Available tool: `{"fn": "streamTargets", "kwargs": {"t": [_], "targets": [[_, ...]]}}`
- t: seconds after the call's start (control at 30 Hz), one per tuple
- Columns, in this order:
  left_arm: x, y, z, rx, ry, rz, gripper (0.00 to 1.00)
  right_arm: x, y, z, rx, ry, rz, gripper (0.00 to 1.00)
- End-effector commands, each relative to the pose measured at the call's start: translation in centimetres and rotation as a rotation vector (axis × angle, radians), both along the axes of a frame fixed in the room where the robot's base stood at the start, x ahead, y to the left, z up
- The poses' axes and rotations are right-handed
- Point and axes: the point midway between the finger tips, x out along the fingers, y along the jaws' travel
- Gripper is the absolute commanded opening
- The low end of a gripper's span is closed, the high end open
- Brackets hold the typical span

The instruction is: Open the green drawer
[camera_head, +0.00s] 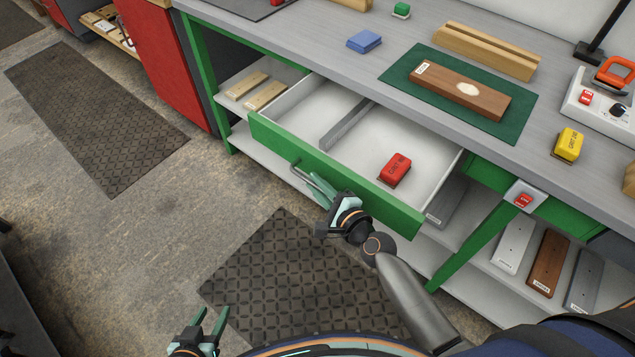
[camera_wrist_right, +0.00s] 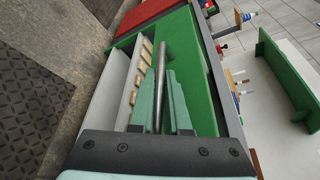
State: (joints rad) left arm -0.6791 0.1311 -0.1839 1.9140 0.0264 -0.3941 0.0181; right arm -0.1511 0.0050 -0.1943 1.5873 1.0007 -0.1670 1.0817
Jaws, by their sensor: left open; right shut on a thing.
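The green drawer (camera_head: 398,208) is pulled out from under the grey workbench, and its white inside shows. A dark divider (camera_head: 345,124) crosses it, and a red block (camera_head: 395,170) lies in its right compartment. My right gripper (camera_head: 322,192) is at the drawer front, shut on the metal bar handle (camera_head: 305,178). In the right wrist view the handle (camera_wrist_right: 160,85) runs between the two pale green fingers, with the green front beside it. My left gripper (camera_head: 206,325) is open and empty, low over the floor at the bottom of the head view, away from the drawer.
On the bench a brown board (camera_head: 435,87) lies on a green mat (camera_head: 520,122). A blue block (camera_head: 364,42) and yellow block (camera_head: 569,145) stand nearby. Boards (camera_head: 548,262) lie on the lower shelf. A dark floor mat (camera_head: 290,275) lies below the drawer.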

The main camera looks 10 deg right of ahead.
Motion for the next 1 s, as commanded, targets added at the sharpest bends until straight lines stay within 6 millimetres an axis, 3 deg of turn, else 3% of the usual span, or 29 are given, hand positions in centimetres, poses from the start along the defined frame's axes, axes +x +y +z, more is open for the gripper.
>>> {"fn": "streamTargets", "kwargs": {"t": [0.17,0.2,0.3,0.67,1.0], "targets": [[0.0,0.0,0.0,0.000,0.000,0.000,0.50,0.0,0.0,0.0,0.000,0.000,0.001,0.00],[0.0,0.0,0.0,0.000,0.000,0.000,0.50,0.0,0.0,0.0,0.000,0.000,0.001,0.18],[0.0,0.0,0.0,0.000,0.000,0.000,0.50,0.0,0.0,0.0,0.000,0.000,0.001,0.27],[0.0,0.0,0.1,0.000,0.000,0.000,0.50,-0.7,-0.3,0.1,0.000,0.002,-0.001,0.27],[0.0,0.0,0.2,0.000,0.000,0.000,0.50,-6.5,-2.3,1.3,-0.001,0.003,0.001,0.27]]}}
